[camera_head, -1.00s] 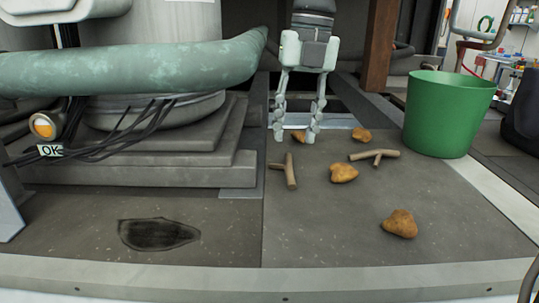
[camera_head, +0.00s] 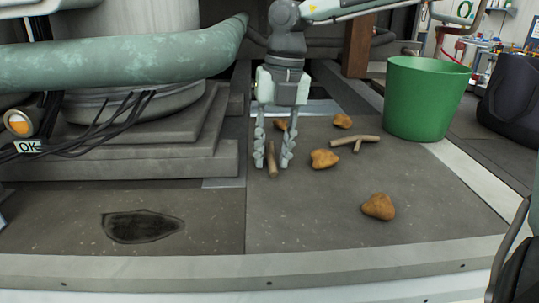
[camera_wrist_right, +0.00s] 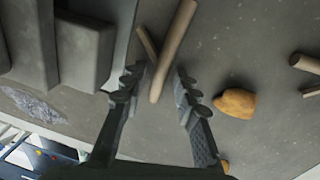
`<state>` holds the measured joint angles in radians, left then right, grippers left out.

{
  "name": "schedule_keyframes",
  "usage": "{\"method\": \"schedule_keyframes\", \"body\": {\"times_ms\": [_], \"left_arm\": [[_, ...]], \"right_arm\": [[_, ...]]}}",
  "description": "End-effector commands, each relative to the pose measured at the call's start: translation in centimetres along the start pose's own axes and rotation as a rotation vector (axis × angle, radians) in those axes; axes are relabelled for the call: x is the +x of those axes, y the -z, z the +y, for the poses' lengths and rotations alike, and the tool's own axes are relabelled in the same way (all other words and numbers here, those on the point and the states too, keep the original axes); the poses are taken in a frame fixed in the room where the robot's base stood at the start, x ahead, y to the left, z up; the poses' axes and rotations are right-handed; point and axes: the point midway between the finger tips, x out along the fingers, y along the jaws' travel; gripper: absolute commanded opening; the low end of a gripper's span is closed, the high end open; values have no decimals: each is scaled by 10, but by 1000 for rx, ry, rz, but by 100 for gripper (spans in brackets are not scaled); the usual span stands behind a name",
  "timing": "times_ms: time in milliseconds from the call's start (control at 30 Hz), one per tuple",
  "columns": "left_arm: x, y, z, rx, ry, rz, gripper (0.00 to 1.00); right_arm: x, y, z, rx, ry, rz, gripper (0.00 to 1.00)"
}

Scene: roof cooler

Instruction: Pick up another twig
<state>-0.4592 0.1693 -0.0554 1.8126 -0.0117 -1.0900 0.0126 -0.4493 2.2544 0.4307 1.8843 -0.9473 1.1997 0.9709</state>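A forked brown twig (camera_head: 272,152) lies on the grey roof floor. My right gripper (camera_head: 272,166) points down over it, open, with one finger on each side of the twig. In the right wrist view, the twig (camera_wrist_right: 177,38) runs between the open fingers (camera_wrist_right: 157,80), and its side branch passes near the left finger. I cannot tell whether a finger touches it. A second forked twig (camera_head: 355,142) lies to the right, and part of it shows at the right edge of the wrist view (camera_wrist_right: 305,64). My left gripper is not in view.
A green bucket (camera_head: 424,100) stands behind and right of the second twig. Orange-brown lumps (camera_head: 324,159) lie nearby, one (camera_head: 378,207) closer to the front edge. The stepped grey base (camera_head: 165,160) of the cooler rises on the left.

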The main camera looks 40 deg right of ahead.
Motion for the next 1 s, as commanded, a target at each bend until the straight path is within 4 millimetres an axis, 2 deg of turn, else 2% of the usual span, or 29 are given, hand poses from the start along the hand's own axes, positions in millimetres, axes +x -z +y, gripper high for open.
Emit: {"method": "schedule_keyframes", "body": {"times_ms": [33, 200, 667, 867, 1000], "left_arm": [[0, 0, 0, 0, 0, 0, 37], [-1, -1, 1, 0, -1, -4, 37], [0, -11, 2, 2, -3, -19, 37], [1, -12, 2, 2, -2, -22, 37], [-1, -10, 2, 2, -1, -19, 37]], "right_arm": [[0, 0, 0, 0, 0, 0, 20], [0, 0, 0, 0, 0, 0, 1], [-5, 0, 1, 0, 0, -2, 1], [-27, -1, 3, 1, -1, -5, 1], [-60, -1, 7, 0, -1, -8, 1]]}}
